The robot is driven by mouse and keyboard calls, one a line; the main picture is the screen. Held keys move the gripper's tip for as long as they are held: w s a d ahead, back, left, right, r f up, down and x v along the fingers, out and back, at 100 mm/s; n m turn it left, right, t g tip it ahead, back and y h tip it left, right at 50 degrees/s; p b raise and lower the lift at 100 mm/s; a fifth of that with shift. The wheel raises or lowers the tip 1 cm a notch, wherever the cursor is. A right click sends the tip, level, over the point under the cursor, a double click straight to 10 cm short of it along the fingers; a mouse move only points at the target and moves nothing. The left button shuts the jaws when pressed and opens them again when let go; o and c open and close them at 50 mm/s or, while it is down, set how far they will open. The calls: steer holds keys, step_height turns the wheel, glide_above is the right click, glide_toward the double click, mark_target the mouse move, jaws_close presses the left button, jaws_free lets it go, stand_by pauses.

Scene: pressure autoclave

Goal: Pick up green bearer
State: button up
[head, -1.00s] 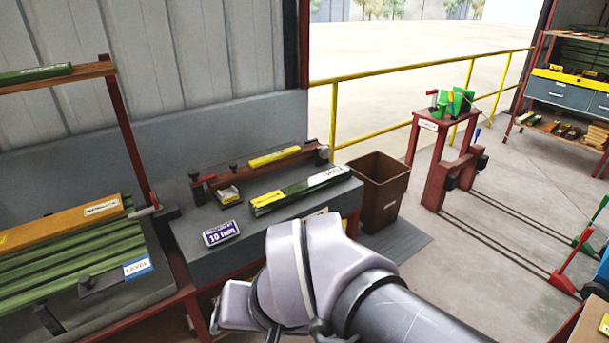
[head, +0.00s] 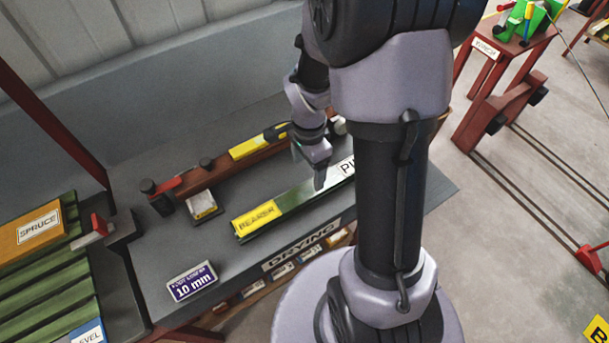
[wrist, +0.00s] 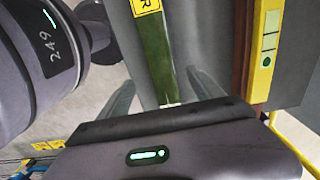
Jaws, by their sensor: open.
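The green bearer (head: 292,198) is a long bar lying flat on the grey drying bench (head: 215,248). A yellow BEARER label is at its left end and a white label at its right end, partly hidden by my arm. My gripper (head: 319,186) points down at the middle of the bearer. In the wrist view the open fingers of my gripper (wrist: 161,80) stand on either side of the green bearer (wrist: 155,55), with nothing clamped. I cannot tell the exact height of the fingertips over the bench.
A brown rail with a yellow tool (head: 258,142) lies behind the bearer. A purple 10 mm box (head: 191,281) is at the bench's front left. Green boards with an orange SPRUCE piece (head: 38,232) are at the left. Red stands (head: 497,95) are at the right.

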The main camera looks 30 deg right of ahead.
mark_target(310, 188)
step_height(310, 188, down, 6)
steer(key=shift+w+f+b, duration=0.1)
steer(key=shift+b, duration=0.8)
steer(key=f+b, duration=0.2)
steer(key=f, duration=0.1)
steer(key=f+b, duration=0.1)
steer(key=f, duration=0.1)
steer(key=shift+d+f, duration=0.2)
steer(key=shift+d, duration=0.15)
steer(key=shift+r, duration=0.2)
steer(key=shift+c, duration=0.3)
jaws_close()
